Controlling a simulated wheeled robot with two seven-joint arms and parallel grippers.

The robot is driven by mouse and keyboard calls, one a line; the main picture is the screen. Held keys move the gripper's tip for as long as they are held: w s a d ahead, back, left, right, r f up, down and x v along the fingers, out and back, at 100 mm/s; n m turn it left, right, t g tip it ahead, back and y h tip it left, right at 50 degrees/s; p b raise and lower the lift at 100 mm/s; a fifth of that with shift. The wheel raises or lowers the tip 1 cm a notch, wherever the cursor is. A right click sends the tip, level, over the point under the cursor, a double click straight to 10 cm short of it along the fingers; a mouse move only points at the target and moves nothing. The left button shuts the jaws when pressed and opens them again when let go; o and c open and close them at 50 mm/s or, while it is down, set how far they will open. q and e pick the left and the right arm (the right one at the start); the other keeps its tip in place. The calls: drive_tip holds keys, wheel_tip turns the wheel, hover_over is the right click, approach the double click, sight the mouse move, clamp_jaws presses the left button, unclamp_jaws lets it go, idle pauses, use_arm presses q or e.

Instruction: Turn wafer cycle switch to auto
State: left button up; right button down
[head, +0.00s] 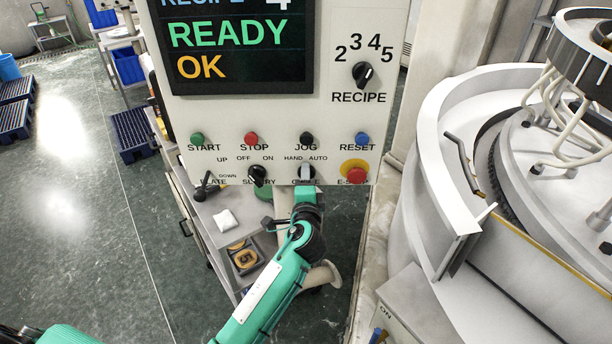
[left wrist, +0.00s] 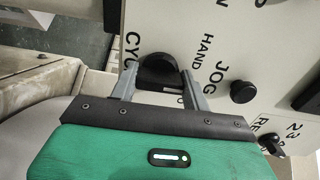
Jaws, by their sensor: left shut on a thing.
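The wafer cycle switch is a black knob (left wrist: 158,70), seen in the left wrist view on the pale control panel (head: 230,120), by the HAND and CYC lettering. In the head view it sits in the lower row under HAND and AUTO, mostly covered by my left gripper (head: 306,174). That gripper also shows in the left wrist view (left wrist: 160,88), its grey fingers shut on either side of the knob. Which label the knob points to cannot be told. My right gripper is not in view.
The red E-STOP button (head: 355,174) is just right of my gripper, and the black slurry switch (head: 257,174) just left. The black JOG button (head: 307,138) is above. A large round machine (head: 435,150) stands at right, and a grey cart (head: 215,205) stands below the panel.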

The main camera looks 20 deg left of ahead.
use_arm(q)
drive_tip(key=m+p, duration=0.2)
drive_tip(key=m, duration=0.2)
drive_tip(key=shift+r, duration=0.1)
drive_tip(key=shift+m+p, duration=0.75)
drive_tip(key=shift+m, duration=0.45)
drive_tip(key=o, duration=1)
drive_tip(key=shift+c, duration=0.2)
drive_tip(key=shift+s, duration=0.1)
